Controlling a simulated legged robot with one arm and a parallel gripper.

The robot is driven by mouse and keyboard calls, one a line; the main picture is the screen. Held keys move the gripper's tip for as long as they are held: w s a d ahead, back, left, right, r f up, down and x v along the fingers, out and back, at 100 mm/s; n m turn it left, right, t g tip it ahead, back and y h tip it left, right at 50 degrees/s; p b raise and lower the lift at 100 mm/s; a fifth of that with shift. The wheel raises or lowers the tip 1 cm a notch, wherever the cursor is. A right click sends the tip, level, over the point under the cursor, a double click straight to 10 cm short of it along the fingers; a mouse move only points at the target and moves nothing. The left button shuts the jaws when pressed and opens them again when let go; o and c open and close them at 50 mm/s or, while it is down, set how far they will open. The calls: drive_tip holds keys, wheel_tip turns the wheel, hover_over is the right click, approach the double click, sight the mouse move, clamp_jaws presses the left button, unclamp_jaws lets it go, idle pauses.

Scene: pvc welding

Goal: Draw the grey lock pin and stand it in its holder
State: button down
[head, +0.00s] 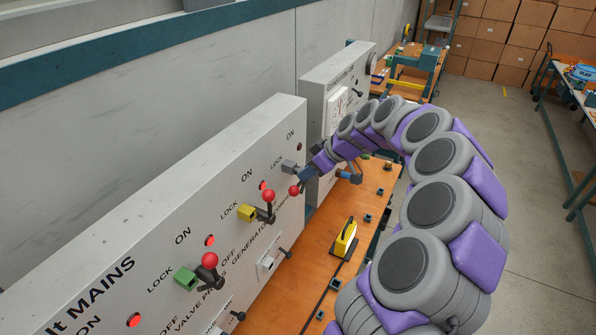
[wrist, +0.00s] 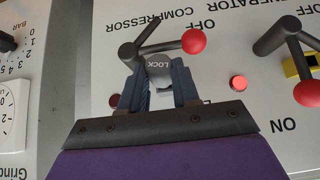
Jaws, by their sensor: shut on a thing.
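The grey lock pin (wrist: 159,72), its head marked LOCK, is between the fingers of my gripper (wrist: 160,92) in the wrist view. In the head view the pin (head: 289,167) shows as a small grey block at the panel face, with my gripper (head: 306,174) at it. My gripper is shut on the pin. The pin's shaft is hidden, so I cannot tell how deep it sits. The compressor lever with a red ball (wrist: 193,41) lies right beside the pin's head. Small dark holders (head: 367,217) stand on the orange bench; I cannot tell which belongs to the grey pin.
On the same white panel (head: 150,220) are a yellow lock (head: 246,212) and a green lock (head: 186,279), each beside a red-ball lever. A yellow-and-black device (head: 345,239) stands on the bench (head: 320,262). A second panel (head: 318,85) stands beyond my gripper.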

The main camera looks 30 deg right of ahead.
drive_tip(key=shift+s, duration=0.15)
drive_tip(key=shift+s+d+b, duration=0.25)
drive_tip(key=shift+b, duration=0.25)
drive_tip(key=shift+s+d+b, duration=0.35)
drive_tip(key=shift+s+b, duration=0.25)
drive_tip(key=shift+s+d+b, duration=0.35)
drive_tip(key=shift+s+b, duration=0.25)
